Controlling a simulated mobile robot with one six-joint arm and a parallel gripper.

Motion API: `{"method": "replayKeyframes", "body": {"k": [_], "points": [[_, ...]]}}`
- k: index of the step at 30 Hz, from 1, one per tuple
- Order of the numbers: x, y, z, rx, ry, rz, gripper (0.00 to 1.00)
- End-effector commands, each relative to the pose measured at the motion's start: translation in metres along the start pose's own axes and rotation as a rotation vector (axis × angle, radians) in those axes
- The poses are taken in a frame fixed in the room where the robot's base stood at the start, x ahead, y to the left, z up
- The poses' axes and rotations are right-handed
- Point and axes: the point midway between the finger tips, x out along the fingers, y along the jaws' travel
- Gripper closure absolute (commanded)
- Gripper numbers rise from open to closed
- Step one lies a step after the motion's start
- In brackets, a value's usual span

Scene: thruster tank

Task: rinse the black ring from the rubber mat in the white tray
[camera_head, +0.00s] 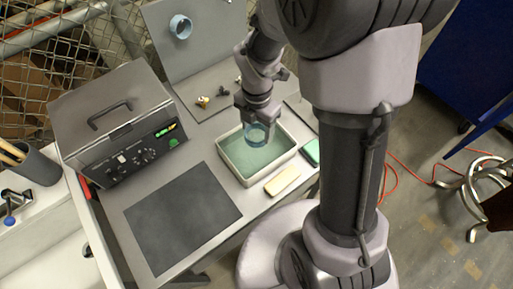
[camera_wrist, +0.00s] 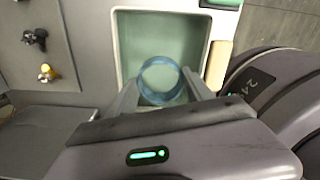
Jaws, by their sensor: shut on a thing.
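My gripper (camera_head: 256,118) is shut on a blue ring (camera_head: 255,135), not a black one. In the wrist view my gripper (camera_wrist: 160,98) has one finger at each side of the ring (camera_wrist: 161,66). The ring is over the white tray (camera_head: 228,173), which holds pale green liquid and also shows in the wrist view (camera_wrist: 117,40). I cannot tell whether the ring touches the liquid. The dark rubber mat (camera_head: 183,217) lies bare, left of the tray. I see no black ring.
A grey control box (camera_head: 115,115) stands behind the mat. A brass fitting (camera_head: 202,102) and dark fittings (camera_head: 222,92) lie behind the tray. A cream block (camera_head: 282,181) and a green block (camera_head: 311,151) lie beside it. A light blue ring (camera_head: 180,27) is on the upright panel.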

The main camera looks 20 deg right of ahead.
Motion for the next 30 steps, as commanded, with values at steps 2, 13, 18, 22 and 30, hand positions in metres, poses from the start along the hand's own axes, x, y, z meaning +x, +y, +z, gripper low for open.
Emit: {"method": "replayKeyframes", "body": {"k": [2, 13, 18, 22, 30], "points": [[0.0, 0.0, 0.0, 0.0, 0.0, 0.0, 0.79], [-0.003, 0.0, 0.0, 0.0, 0.0, 0.0, 0.79], [-0.025, 0.0, 0.0, 0.0, 0.0, 0.0, 0.79], [-0.043, 0.0, 0.0, 0.0, 0.0, 0.0, 0.79], [-0.04, 0.0, 0.0, 0.0, 0.0, 0.0, 0.79]]}}
